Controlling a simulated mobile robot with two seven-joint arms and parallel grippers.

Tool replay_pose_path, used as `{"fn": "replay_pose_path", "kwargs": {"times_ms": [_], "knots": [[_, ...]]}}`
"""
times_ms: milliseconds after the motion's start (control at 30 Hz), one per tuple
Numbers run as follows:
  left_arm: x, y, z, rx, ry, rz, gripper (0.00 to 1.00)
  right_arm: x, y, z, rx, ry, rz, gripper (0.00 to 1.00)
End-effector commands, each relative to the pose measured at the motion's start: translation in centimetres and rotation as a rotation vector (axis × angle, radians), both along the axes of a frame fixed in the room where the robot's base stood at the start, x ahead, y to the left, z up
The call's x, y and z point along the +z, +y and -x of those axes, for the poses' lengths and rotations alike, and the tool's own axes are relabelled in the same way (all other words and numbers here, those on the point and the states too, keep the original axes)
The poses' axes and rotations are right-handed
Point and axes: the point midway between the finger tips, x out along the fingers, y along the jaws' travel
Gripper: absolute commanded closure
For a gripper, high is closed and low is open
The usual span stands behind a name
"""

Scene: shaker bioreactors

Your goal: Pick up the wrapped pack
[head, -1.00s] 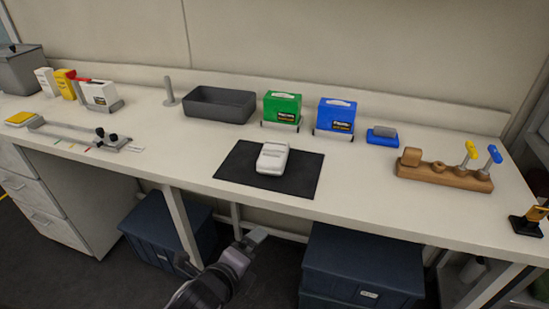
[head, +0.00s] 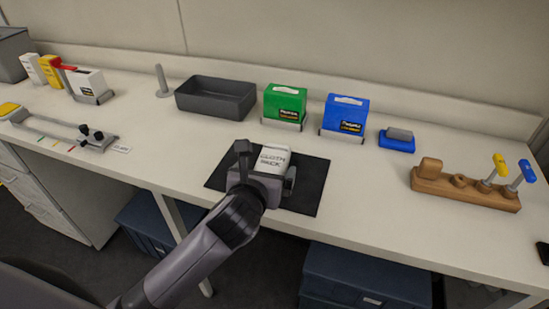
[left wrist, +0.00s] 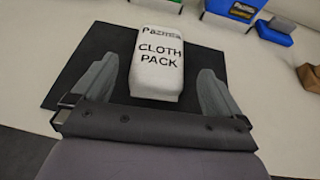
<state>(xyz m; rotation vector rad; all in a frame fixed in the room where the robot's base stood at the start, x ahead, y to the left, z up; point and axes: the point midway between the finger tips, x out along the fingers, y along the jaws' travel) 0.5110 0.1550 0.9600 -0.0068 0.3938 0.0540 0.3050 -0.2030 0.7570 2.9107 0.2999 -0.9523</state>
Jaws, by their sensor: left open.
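The wrapped pack (head: 272,159) is a white block with dark lettering, lying on a black mat (head: 312,190) on the bench. In the left wrist view the pack (left wrist: 158,62) reads "CLOTH PACK". My left gripper (head: 268,168) is at the near end of the pack and partly covers it in the head view. In the left wrist view its two fingers (left wrist: 158,92) are spread wide, one on each side of the pack's near end, with gaps between. It is open and empty. My right gripper is not in view.
Behind the mat stand a grey bin (head: 215,98), a green box (head: 284,104) and a blue box (head: 344,116). A blue sponge-like block (head: 397,139) and a wooden peg rack (head: 465,187) are to the right. The bench is clear between mat and rack.

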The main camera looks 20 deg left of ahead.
Motion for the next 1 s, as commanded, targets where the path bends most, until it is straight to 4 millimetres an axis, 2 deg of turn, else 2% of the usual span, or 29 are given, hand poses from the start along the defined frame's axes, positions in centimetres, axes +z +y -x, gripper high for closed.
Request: {"fn": "replay_pose_path", "kwargs": {"times_ms": [500, 867, 1000], "knots": [[-2.3, 0.4, -4.8, 0.001, 0.000, 0.003, 0.00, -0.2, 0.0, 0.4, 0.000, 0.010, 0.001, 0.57], [-2.5, 0.4, -5.3, -0.001, 0.000, 0.004, 0.00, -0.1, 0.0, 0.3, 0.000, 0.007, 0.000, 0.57], [-2.5, 0.4, -5.3, -0.001, 0.000, 0.004, 0.46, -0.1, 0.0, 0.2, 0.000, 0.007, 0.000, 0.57]]}}
